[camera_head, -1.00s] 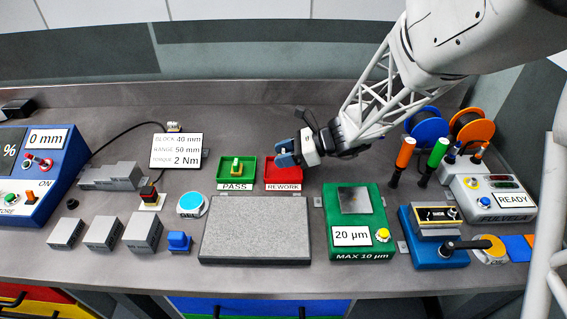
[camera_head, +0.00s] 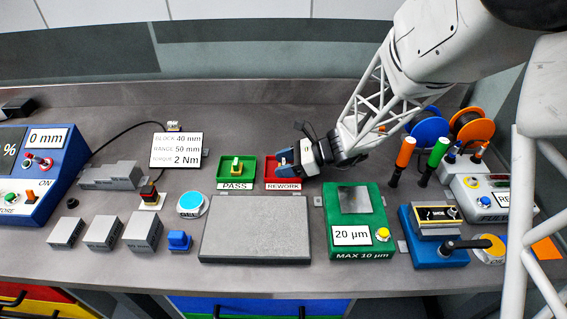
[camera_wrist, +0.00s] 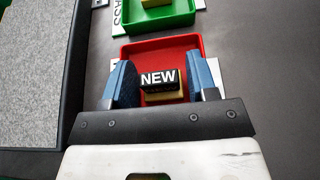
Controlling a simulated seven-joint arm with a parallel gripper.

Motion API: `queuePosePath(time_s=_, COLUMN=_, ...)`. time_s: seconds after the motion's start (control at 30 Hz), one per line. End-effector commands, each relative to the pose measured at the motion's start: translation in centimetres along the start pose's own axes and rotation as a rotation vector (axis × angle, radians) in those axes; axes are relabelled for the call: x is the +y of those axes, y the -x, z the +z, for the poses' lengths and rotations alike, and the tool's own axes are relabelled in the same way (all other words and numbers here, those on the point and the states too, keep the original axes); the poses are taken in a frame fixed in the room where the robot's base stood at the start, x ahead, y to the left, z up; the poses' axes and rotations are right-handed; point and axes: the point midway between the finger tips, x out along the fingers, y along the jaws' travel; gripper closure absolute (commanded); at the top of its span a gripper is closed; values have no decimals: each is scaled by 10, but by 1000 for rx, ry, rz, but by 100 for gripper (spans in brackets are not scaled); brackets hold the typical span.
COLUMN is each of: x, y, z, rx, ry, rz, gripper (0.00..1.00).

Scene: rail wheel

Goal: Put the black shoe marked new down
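The black shoe marked NEW (camera_wrist: 160,79), with a tan lower part, sits between the two blue fingers of my gripper (camera_wrist: 162,85) in the wrist view. The red tray also shows in the wrist view (camera_wrist: 190,43), around and beneath the shoe. I cannot tell whether the shoe touches the tray floor.
A grey stone plate (camera_head: 255,228) lies in front. A green gauge box (camera_head: 341,255) is at the front right. Several handles and spools stand further right.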

Motion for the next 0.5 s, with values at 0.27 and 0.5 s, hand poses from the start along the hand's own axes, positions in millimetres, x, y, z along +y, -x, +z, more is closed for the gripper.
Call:
queuePosePath(time_s=0.27, x=0, y=0, z=0, rx=0, ry=0, rz=0, gripper=48)
queuePosePath(time_s=0.5, x=0, y=7, z=3, rx=-1, ry=-1, rz=-1, gripper=48)
